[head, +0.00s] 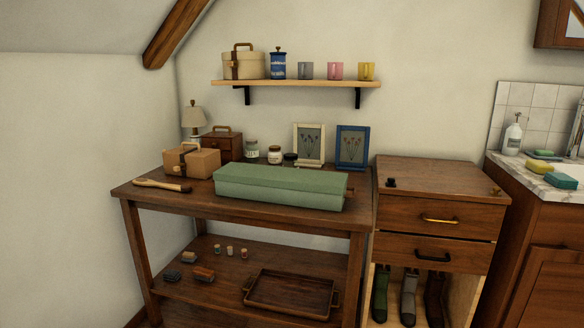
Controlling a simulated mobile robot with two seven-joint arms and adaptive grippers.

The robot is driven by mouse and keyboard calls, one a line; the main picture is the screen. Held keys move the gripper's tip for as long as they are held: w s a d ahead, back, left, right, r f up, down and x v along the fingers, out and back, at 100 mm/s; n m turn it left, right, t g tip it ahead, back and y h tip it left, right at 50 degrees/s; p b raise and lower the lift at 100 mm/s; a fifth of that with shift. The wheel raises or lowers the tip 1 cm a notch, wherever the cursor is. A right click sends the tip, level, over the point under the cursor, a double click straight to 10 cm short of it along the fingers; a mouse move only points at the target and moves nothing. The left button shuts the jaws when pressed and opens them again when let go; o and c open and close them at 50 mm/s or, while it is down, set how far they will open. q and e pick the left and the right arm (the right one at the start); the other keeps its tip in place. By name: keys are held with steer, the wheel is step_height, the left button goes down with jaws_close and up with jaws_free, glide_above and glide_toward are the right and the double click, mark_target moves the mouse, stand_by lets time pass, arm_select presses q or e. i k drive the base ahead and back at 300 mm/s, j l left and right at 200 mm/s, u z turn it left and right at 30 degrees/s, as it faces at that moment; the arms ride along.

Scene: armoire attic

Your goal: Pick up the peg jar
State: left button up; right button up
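No jar here shows pegs clearly, so I cannot tell which one is the peg jar. On the wooden table, a small jar with a green lid (251,149) stands behind the long green box. A small pale jar with a label (274,155) stands to its right. A low dark-lidded jar (290,159) is to the right of that, partly hidden by the green box. Neither of my grippers is in view.
The long green box (280,187) fills the table's (235,208) front right. A brown box (192,162) and wooden brush (161,185) lie left. Cups line the wall shelf (320,84). A drawer cabinet (437,183) stands right. A tray (290,292) sits on the lower shelf.

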mark_target(294, 163)
steer(key=i+j+z, duration=0.2)
steer(key=i, duration=0.15)
steer(key=i+z, duration=0.15)
steer(key=i, duration=0.25)
steer(key=i+j+z, duration=0.2)
steer(key=i, duration=0.15)
